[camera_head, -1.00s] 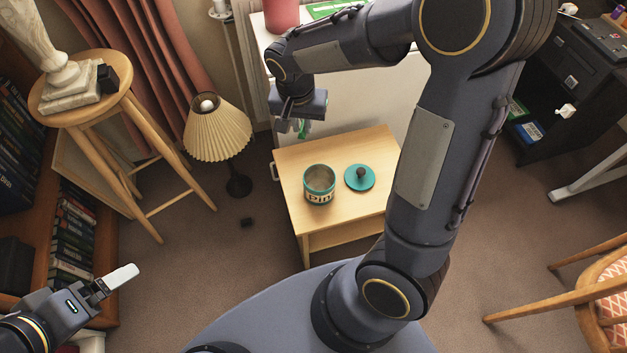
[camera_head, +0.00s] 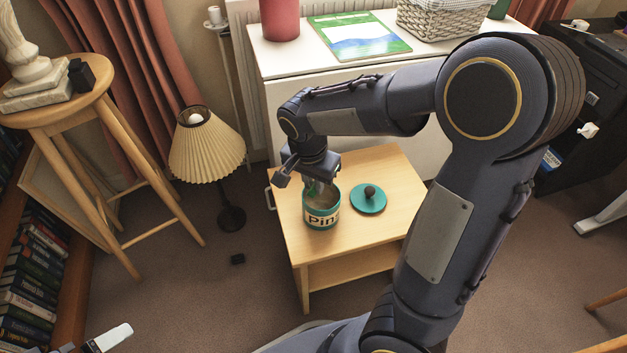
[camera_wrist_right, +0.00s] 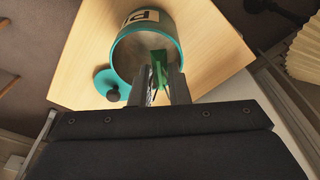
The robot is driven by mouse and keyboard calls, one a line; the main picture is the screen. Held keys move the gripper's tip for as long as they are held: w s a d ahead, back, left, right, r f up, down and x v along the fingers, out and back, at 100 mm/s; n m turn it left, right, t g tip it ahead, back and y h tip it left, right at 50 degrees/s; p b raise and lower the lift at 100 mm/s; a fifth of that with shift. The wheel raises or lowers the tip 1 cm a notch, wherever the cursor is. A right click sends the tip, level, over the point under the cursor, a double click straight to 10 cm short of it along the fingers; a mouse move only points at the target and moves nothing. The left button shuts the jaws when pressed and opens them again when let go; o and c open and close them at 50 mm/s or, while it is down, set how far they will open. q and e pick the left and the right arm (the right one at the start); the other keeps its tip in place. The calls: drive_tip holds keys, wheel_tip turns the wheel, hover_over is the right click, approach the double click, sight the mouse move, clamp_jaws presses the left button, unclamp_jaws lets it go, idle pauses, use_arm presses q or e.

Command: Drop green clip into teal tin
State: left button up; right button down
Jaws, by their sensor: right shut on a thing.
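The teal tin (camera_head: 321,217) stands upright and open on a small wooden table (camera_head: 364,168), and it also shows in the right wrist view (camera_wrist_right: 178,32). Its teal lid (camera_head: 368,199) with a dark knob lies beside it. My right gripper (camera_head: 321,186) is over the tin's mouth, pointing down. In the right wrist view the gripper (camera_wrist_right: 164,88) is shut on the green clip (camera_wrist_right: 160,62), which shows against the tin's opening. In the head view the clip is hidden by the gripper and the tin. Only a finger of my left gripper (camera_head: 110,338) shows at the lower left.
A floor lamp (camera_head: 207,150) and a wooden stool (camera_head: 75,110) stand left of the table. Behind is a white cabinet (camera_head: 300,60) with a red vase, a green booklet and a basket. The table is bare right of the lid.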

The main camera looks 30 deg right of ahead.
sight(312, 180)
wheel_tip(312, 180, down, 2)
drive_tip(key=shift+f+b, duration=0.2)
drive_tip(key=shift+b, duration=0.5)
use_arm(q)
wheel_tip(312, 180, down, 2)
drive_tip(key=shift+f, duration=0.15)
use_arm(e)
drive_tip(key=shift+r, duration=0.1)
drive_tip(key=c, duration=1.3)
unclamp_jaws()
drive_tip(key=r+p, duration=0.1)
drive_tip(key=r, duration=0.1)
drive_tip(key=r+p, duration=0.1)
drive_tip(key=r, duration=0.2)
drive_tip(key=a+r+p, duration=0.1)
drive_tip(key=r+p, duration=0.1)
drive_tip(key=shift+s+r, duration=0.35)
use_arm(q)
wheel_tip(312, 180, up, 4)
